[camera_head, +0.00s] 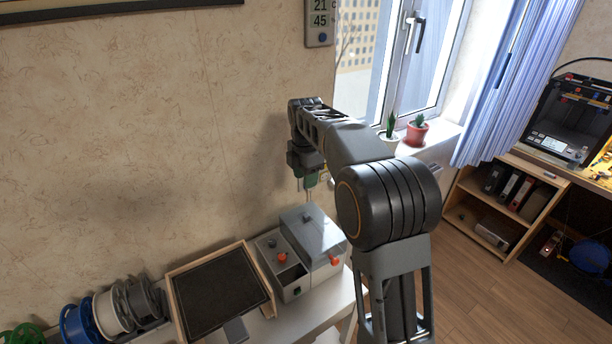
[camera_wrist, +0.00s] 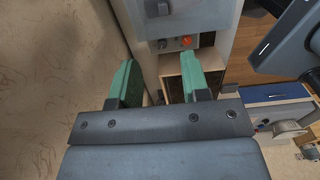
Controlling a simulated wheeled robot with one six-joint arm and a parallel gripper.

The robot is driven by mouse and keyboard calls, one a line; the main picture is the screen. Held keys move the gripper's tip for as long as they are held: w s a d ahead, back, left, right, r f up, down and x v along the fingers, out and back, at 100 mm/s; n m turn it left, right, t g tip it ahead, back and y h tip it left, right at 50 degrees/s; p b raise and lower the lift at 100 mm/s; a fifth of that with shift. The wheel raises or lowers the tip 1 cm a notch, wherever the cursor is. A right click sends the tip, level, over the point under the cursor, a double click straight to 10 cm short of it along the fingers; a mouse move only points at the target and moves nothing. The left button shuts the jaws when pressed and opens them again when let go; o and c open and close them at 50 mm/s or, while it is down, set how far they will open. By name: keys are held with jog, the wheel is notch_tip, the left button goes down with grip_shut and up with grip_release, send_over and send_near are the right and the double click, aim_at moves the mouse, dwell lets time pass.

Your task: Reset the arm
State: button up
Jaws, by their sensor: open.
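My gripper (camera_head: 307,188) hangs at the end of my arm, pointing down above the grey box with orange knobs. In the wrist view my gripper (camera_wrist: 160,82) shows two green fingers set well apart, with nothing held between them. The fingers are clear of the box below. My arm reaches forward toward the wall, and its large dark joint hides part of the room behind it.
The grey box (camera_head: 313,232) stands on a white table (camera_head: 341,309). Beside it are a dark wood-framed tray (camera_head: 218,294) and several spools (camera_head: 111,311). Potted plants (camera_head: 416,134) stand on the windowsill. A shelf (camera_head: 499,205) is at right; open floor (camera_head: 480,290) lies before it.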

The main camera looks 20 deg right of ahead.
jog(key=s+f+m+t, duration=0.1)
jog(key=s+m+t, duration=0.1)
jog(key=s+m, duration=0.8)
jog(key=s+d+f+m+t, duration=0.1)
jog(key=s+m+t, duration=0.1)
jog(key=s+m, duration=0.9)
jog(key=s, duration=0.3)
jog(key=shift+s+f+m, duration=0.15)
jog(key=shift+f+m, duration=0.15)
jog(key=shift+f, duration=0.05)
jog(key=shift+d, duration=0.1)
